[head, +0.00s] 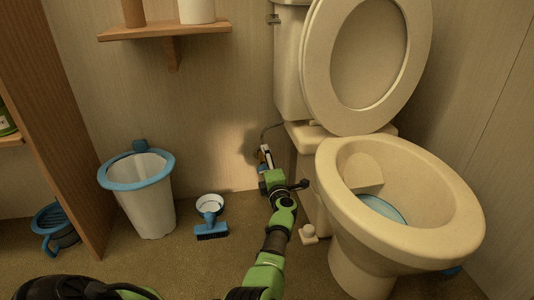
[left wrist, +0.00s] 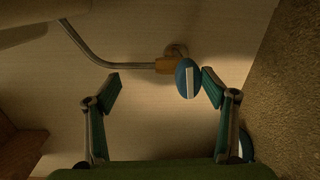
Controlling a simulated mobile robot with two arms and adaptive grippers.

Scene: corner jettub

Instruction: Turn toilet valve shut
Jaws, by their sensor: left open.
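The toilet valve shows in the left wrist view, with a blue oval handle (left wrist: 187,78) with a white stripe and a brass-coloured body (left wrist: 165,65) by the wall. A grey supply pipe (left wrist: 90,45) bends away from it to the upper left. My left gripper (left wrist: 160,82) is open, with the handle ahead of it, close to the right fingertip. I cannot tell whether they touch. In the head view my left gripper (head: 267,158) is by the wall left of the toilet (head: 340,205) and largely hides the valve. My right gripper is not in view.
A white bin with a blue rim (head: 150,200) and a blue brush (head: 211,228) stand on the floor to the left. A wooden shelf (head: 165,32) is on the wall above. The toilet bowl and raised lid (head: 312,60) crowd the right side. Floor between brush and arm is clear.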

